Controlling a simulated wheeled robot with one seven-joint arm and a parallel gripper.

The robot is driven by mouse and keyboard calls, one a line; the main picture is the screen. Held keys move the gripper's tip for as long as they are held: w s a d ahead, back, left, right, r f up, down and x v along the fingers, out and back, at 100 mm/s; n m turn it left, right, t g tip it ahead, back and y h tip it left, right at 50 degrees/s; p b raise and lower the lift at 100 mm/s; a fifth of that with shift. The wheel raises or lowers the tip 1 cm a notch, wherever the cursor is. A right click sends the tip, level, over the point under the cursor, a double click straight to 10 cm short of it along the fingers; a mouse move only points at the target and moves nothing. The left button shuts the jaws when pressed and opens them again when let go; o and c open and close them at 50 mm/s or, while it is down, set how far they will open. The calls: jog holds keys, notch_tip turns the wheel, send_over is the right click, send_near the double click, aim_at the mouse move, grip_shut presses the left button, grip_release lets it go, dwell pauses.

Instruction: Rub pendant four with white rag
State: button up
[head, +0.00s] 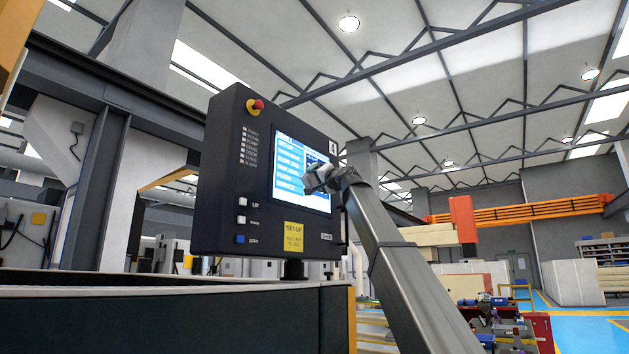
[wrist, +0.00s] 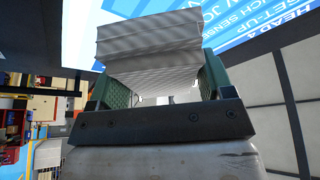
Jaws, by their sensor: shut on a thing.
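Pendant four (head: 226,165) is a dark box with a "4" at its top right corner, a blue and white screen and a red-topped knob. It stands upright in the head view. My gripper (head: 322,178) is at the right part of its screen. In the wrist view, the green-padded fingers (wrist: 158,80) are shut on the white rag (wrist: 150,42), a folded, layered block. The pendant's screen (wrist: 280,22) shows behind the rag, with "HEAD 4" readable. I cannot tell whether the rag touches the screen.
The pendant stands behind a dark-sided ledge (head: 180,325) with a light top edge. White cabinets (head: 165,255) stand behind at left. An orange rail (head: 520,208) and a red block (head: 463,220) are farther off at right. Open blue floor (head: 590,335) shows at lower right.

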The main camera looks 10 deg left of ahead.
jog(key=shift+d, duration=0.1)
jog(key=shift+s+d, duration=0.35)
jog(key=shift+d, duration=0.3)
jog(key=shift+s+d, duration=0.3)
jog(key=shift+d, duration=0.3)
jog(key=shift+w+a, duration=0.1)
jog(key=shift+a, duration=0.05)
jog(key=shift+w+a, duration=0.4)
jog(key=shift+a, duration=0.55)
jog(key=shift+w+a, duration=0.4)
jog(key=shift+a, duration=0.55)
jog(key=shift+w+a, duration=0.4)
jog(key=shift+a, duration=0.55)
jog(key=shift+w+a, duration=0.25)
jog(key=shift+a, duration=0.3)
jog(key=shift+w+a, duration=0.25)
jog(key=shift+a, duration=0.25)
